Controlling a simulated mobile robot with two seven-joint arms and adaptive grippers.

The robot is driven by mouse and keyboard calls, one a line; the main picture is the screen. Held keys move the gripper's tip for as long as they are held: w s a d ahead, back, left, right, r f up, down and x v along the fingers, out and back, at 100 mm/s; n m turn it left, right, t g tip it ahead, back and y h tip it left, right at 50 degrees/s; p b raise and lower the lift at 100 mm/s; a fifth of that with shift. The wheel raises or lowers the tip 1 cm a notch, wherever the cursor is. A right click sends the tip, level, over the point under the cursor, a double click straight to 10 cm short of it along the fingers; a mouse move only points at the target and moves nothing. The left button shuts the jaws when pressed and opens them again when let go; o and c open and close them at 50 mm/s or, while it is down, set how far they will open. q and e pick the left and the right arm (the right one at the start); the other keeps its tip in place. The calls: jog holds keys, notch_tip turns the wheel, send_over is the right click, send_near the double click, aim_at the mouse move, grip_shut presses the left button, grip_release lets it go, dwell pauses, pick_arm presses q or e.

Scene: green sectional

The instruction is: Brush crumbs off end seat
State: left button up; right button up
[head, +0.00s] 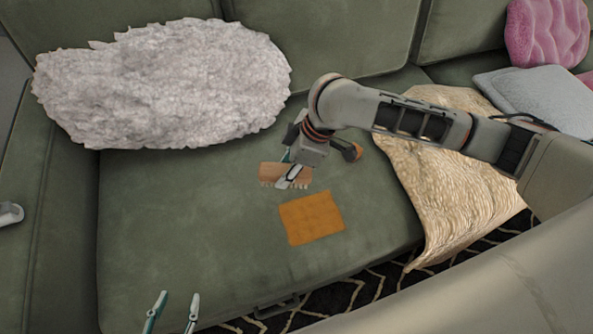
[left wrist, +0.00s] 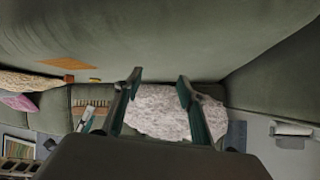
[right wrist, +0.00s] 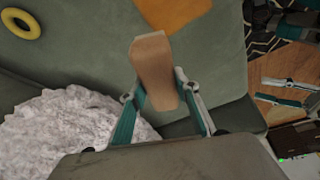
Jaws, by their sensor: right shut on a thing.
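My right gripper (head: 290,176) is shut on a brush (head: 270,171) with a wooden back and pale bristles, just above or on the green end seat (head: 180,230); contact is not clear. The brush's wooden back (right wrist: 153,65) stands between the right fingers in the right wrist view. A flat orange square (head: 312,217) lies on the seat just in front of the brush. I cannot make out separate crumbs. My left gripper (head: 173,312) is open and empty at the near edge of the picture; its spread fingers (left wrist: 158,85) show in the left wrist view.
A shaggy whitish cushion (head: 165,85) leans on the backrest. A beige throw (head: 450,180) drapes over the seat to the right, with grey (head: 535,98) and pink (head: 548,32) cushions beyond. A yellow ring (right wrist: 20,23) lies on the seat. The seat's left part is clear.

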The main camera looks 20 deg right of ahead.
pick_arm(q)
jog(key=shift+s+f, duration=0.2)
jog(key=shift+f, duration=0.1)
pick_arm(e)
jog(key=shift+a+f, duration=0.2)
jog(key=shift+f, duration=0.05)
pick_arm(q)
jog(key=shift+s+d+f+b, duration=0.25)
jog(key=shift+f+b, duration=0.1)
jog(key=shift+b, duration=0.6)
pick_arm(e)
notch_tip(320, 180, down, 2)
jog(key=shift+s+f, duration=0.1)
pick_arm(q)
jog(key=shift+w+d+r+n+t+h+b, duration=0.2)
jog(key=shift+w+d+r+b, duration=0.25)
jog(key=shift+d+r, duration=0.15)
jog(key=shift+w+d+r+n+t+h+b, duration=0.1)
jog(key=shift+w+d+r+h+b, duration=0.15)
jog(key=shift+w+d+r, duration=0.3)
pick_arm(e)
jog(key=shift+f, duration=0.9)
jog(key=shift+f+b, duration=0.35)
jog(key=shift+b, duration=0.15)
jog(key=shift+w, duration=0.2)
pick_arm(q)
jog(key=shift+w+d+r, duration=0.3)
jog(key=shift+d+r, duration=0.35)
pick_arm(e)
jog(key=shift+r, duration=0.2)
